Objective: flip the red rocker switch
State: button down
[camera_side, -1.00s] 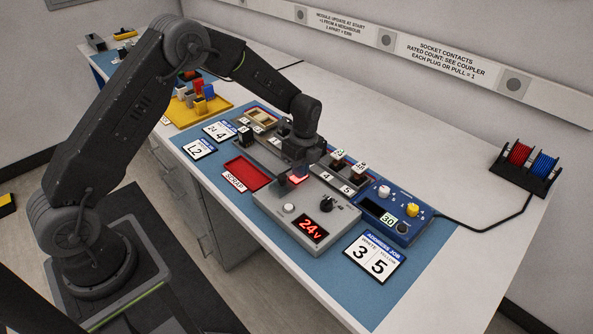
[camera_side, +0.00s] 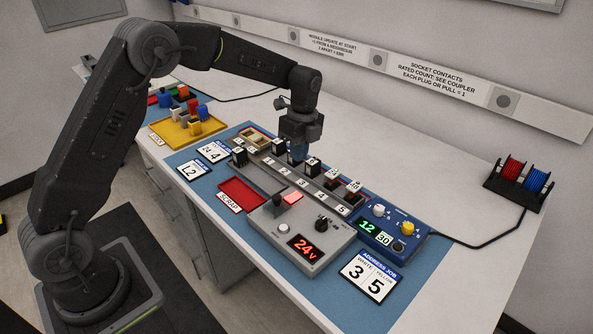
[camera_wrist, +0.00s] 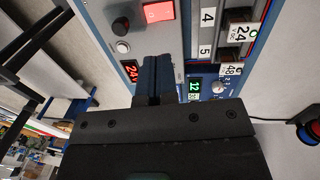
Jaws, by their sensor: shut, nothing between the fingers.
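The red rocker switch (camera_side: 293,198) sits on top of the grey supply box (camera_side: 318,258), at its back edge. It looks bright red, with one end standing up. It also shows at the top of the wrist view (camera_wrist: 158,10), lit red with a pale mark. My gripper (camera_side: 299,157) is shut and empty. It hangs above the row of numbered sockets, behind and above the switch, clear of it. In the wrist view my closed fingers (camera_wrist: 155,75) point towards the supply box, and the switch lies beyond their tips.
The supply box has a red 24V display (camera_side: 304,245), a black knob (camera_side: 322,224) and a white button (camera_side: 283,229). A blue unit (camera_side: 398,238) stands to its right, showing green 12. A red scrap tray (camera_side: 219,188) lies left. Small modules stand in the numbered row (camera_side: 302,184).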

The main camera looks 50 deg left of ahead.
aim_at(290, 198)
jog(key=shift+w+r, duration=0.15)
jog(key=shift+r, duration=1.25)
jog(key=shift+s+d, duration=0.1)
jog(key=shift+s, duration=0.55)
jog(key=f, duration=0.4)
jog(key=s+f, duration=0.1)
jog(key=f, duration=0.9)
jog(key=shift+s, duration=0.35)
jog(key=shift+s+f, duration=0.2)
jog(key=shift+f, duration=0.15)
